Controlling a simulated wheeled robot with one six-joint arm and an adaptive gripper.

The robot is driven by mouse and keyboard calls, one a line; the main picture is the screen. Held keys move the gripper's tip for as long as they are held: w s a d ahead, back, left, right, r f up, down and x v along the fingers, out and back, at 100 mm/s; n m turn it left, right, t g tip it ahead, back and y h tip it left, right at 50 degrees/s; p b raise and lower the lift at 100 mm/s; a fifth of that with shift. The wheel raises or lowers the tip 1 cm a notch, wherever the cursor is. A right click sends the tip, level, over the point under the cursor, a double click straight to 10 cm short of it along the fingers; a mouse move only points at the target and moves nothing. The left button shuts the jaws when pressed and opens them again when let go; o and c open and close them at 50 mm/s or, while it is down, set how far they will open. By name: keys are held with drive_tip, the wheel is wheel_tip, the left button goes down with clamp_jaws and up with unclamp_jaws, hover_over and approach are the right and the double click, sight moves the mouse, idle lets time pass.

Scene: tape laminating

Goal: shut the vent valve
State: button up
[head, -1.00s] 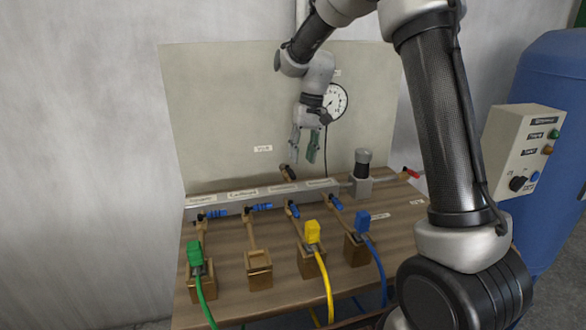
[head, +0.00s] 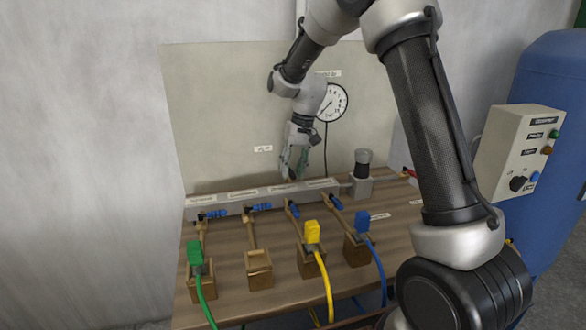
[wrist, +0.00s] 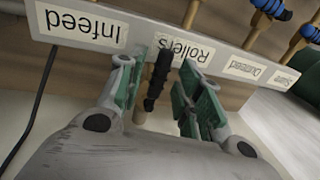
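The vent valve has a black ribbed handle (wrist: 158,78) on a tan stub, standing up from the manifold's rear side in the wrist view. In the head view the valve (head: 291,178) is mostly hidden by my gripper, below and right of a small label on the back panel. My gripper (wrist: 161,80) has green-padded fingers, open, one on each side of the handle. The handle is closer to the left finger in the wrist view; a gap shows to the right finger. I cannot tell whether the left pad touches it. In the head view my gripper (head: 293,168) points down behind the manifold.
The grey manifold (head: 238,202) carries labels and several blue-handled valves (head: 215,213) at its front. A pressure gauge (head: 332,102) hangs on the back panel (head: 215,110). A black-topped fitting (head: 362,160) and a red handle (head: 409,173) stand to the right.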

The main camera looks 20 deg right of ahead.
clamp_jaws()
drive_tip(key=shift+a+m, duration=0.15)
drive_tip(key=shift+m, duration=0.15)
drive_tip(key=w+a+m+t+h, duration=0.2)
drive_tip(key=w+a+m, duration=0.2)
drive_tip(key=m, duration=1.3)
drive_tip(key=shift+w+a, duration=0.4)
drive_tip(key=shift+a, duration=0.3)
drive_tip(key=shift+m, duration=0.3)
drive_tip(key=shift+o, duration=0.8)
unclamp_jaws()
